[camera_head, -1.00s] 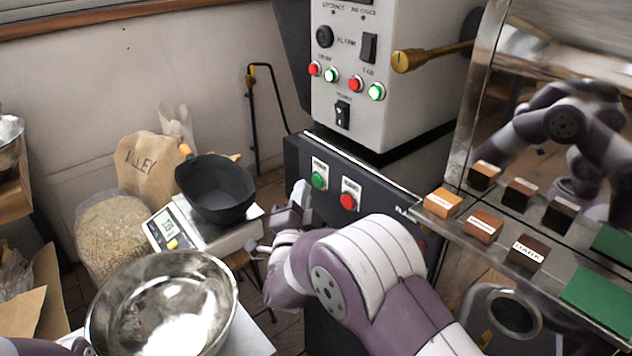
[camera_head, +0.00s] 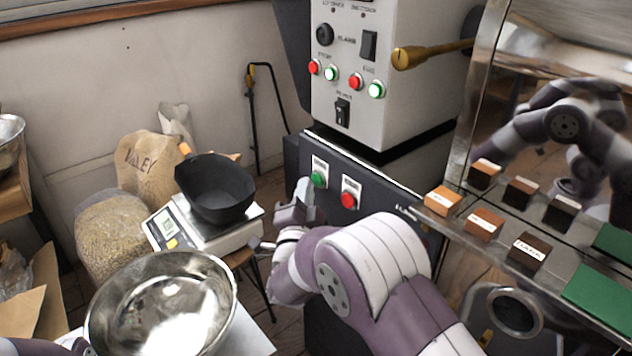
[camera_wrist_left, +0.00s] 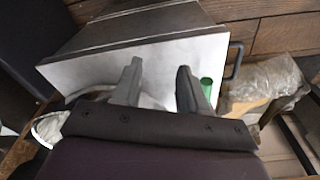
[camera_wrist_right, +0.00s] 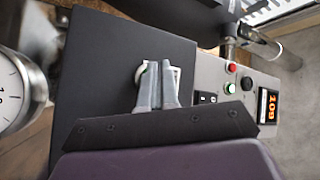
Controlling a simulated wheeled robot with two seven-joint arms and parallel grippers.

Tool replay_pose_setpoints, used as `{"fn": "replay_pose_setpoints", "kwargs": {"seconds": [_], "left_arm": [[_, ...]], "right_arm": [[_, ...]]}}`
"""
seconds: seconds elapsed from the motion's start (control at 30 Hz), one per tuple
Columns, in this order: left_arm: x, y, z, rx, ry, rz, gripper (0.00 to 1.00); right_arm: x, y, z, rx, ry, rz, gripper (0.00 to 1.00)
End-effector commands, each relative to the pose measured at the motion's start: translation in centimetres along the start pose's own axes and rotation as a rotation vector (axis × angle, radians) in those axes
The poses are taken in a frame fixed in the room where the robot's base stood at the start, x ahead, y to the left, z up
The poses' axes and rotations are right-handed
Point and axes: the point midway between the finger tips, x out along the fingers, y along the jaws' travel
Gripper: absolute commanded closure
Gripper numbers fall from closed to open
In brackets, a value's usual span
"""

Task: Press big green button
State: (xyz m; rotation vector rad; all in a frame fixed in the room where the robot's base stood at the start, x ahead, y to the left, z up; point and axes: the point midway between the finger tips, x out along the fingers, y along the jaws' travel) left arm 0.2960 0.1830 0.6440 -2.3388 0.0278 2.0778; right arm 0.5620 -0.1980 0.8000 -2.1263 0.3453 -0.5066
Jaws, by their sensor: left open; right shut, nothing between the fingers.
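The big green button (camera_head: 319,180) sits on a white plate on the roaster's dark lower panel (camera_head: 385,200), left of a red button (camera_head: 348,200). My right gripper (camera_head: 304,192) is shut and empty, with its fingertips just below and left of the green button in the head view. In the right wrist view the shut fingers (camera_wrist_right: 159,70) overlap the plate, and a green edge of the button (camera_wrist_right: 142,72) shows beside them. I cannot tell whether they touch it. My left gripper (camera_wrist_left: 157,68) is open and empty in the left wrist view, away from the panel.
Small red and green buttons (camera_head: 376,90) sit on the white upper panel. A scale (camera_head: 172,228) with a black scoop (camera_head: 216,188) and a steel bowl (camera_head: 165,305) stand at left. A steel shelf with labelled blocks (camera_head: 482,224) is at right.

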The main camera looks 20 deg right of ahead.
Motion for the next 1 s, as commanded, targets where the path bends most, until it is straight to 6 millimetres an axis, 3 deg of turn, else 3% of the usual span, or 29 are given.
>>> {"fn": "replay_pose_setpoints", "kwargs": {"seconds": [1.0], "left_arm": [[0.33, 0.0, 0.04, 0.0, 0.0, 0.0, 0.57]], "right_arm": [[0.59, 0.42, -0.42, 0.0, 0.0, 0.0, 1.0]]}}
